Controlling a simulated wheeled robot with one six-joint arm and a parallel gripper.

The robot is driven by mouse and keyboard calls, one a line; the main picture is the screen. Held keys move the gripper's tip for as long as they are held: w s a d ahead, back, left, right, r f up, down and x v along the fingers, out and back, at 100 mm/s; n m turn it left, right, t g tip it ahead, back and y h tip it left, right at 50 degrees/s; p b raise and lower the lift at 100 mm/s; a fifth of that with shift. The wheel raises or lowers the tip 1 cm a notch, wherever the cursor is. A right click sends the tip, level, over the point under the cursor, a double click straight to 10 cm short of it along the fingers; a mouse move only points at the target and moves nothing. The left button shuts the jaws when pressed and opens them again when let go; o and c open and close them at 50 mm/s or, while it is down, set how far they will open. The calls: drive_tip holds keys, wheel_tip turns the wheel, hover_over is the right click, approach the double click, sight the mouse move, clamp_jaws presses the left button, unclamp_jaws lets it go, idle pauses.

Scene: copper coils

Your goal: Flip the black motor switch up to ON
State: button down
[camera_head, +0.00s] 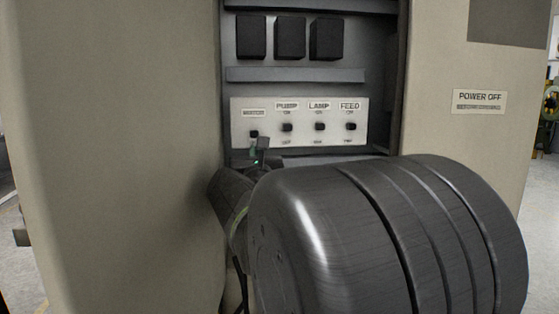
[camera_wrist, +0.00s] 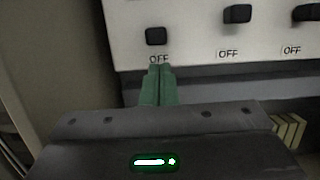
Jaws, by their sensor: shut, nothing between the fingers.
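The black motor switch (camera_head: 254,134) is the leftmost on the white switch panel (camera_head: 300,104), under a label that seems to read MOTOR. In the wrist view the motor switch (camera_wrist: 156,36) sits just above an OFF mark, so its lever is down. My gripper (camera_head: 262,147) is shut and empty, just below that switch. In the wrist view its green fingertips (camera_wrist: 160,68) are pressed together and overlap the lower part of the OFF mark, directly under the lever. I cannot tell whether they touch the panel.
Black blocks (camera_head: 290,38) sit above a grey rail (camera_head: 295,75). The cabinet's beige wall (camera_head: 120,140) is close on the left. A POWER OFF sign (camera_head: 479,101) is at right.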

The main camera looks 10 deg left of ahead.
drive_tip(key=shift+r, duration=0.65)
drive_tip(key=shift+r, duration=1.15)
drive_tip(key=shift+p, duration=0.3)
drive_tip(key=shift+f, duration=0.1)
drive_tip(key=b, duration=0.6)
approach(255, 137)
drive_tip(key=f, duration=0.1)
drive_tip(key=s+f, duration=0.1)
drive_tip(key=f, duration=0.1)
drive_tip(key=s+f, duration=0.1)
drive_tip(key=shift+d+f, duration=0.25)
drive_tip(key=shift+w, duration=0.1)
